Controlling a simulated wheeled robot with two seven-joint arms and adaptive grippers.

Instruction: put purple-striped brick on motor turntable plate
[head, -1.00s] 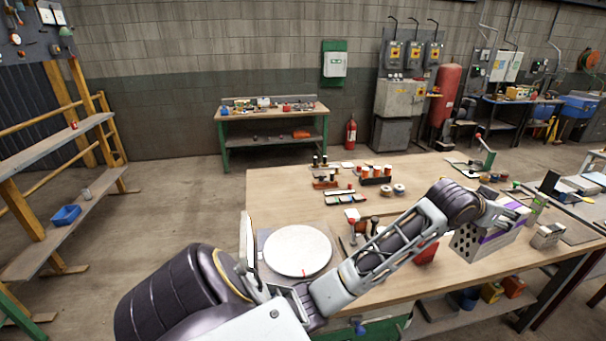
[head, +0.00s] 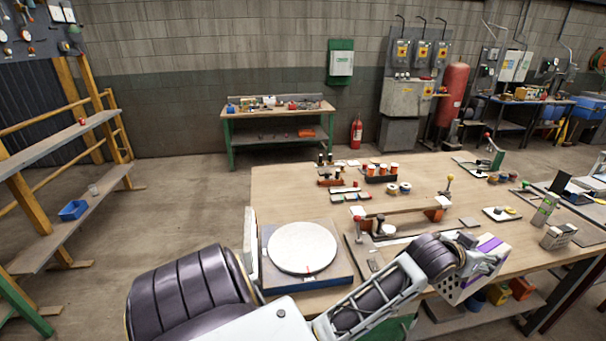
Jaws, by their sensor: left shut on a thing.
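The purple-striped brick (head: 474,276) is a white hollow block with dark holes in its end and a purple band. It hangs tilted at the front edge of the workbench, right of centre. My left gripper (head: 478,254) is shut on it from the upper left, and its fingers are partly hidden. The motor turntable plate (head: 302,247) is a round white disc on a square grey-blue base, at the bench's front left. It is bare, with a small red mark on its front rim. The brick is well to the right of it. My right gripper is out of view.
The wooden workbench (head: 292,195) carries several jars, rolls and clamps behind the plate. A second holed brick (head: 558,236) stands at the right beside a green-grey box (head: 545,208). An upright panel (head: 251,248) stands just left of the plate. My left forearm crosses in front.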

